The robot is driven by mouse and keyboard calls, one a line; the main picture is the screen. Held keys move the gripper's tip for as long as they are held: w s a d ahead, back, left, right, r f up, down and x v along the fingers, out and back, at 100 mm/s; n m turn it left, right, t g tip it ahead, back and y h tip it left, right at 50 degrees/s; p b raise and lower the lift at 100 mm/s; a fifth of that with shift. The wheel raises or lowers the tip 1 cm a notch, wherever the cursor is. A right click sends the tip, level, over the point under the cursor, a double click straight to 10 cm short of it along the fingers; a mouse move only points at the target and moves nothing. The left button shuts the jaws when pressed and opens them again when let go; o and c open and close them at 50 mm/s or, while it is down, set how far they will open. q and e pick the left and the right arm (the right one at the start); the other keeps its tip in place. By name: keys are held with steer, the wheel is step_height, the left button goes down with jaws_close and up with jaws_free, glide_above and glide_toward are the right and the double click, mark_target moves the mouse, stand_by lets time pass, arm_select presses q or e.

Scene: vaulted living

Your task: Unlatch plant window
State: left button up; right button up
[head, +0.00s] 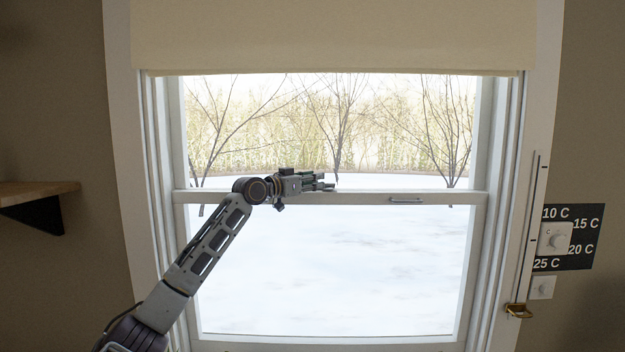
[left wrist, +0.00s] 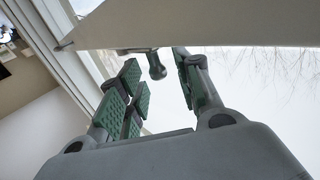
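The window (head: 330,275) has white sashes, with a rail (head: 450,198) across its middle. A small metal fitting (head: 405,200) sits on that rail, right of my left gripper (head: 322,182). In the head view my gripper lies at rail height, pointing right, and covers part of the rail. In the left wrist view my gripper (left wrist: 158,65) is open, its green-padded fingers apart. A grey lever with a rounded knob (left wrist: 156,68), apparently the latch, shows between the fingertips; I cannot tell whether it touches them. My right gripper is not in view.
A beige shade (head: 335,35) covers the window's top. A wooden shelf (head: 38,190) juts out at left. At right are a thermostat dial (head: 555,238) and a brass hook-like fitting (head: 518,310). The lower pane area right of my arm is clear.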

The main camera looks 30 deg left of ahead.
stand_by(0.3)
arm_select(q)
jaws_close()
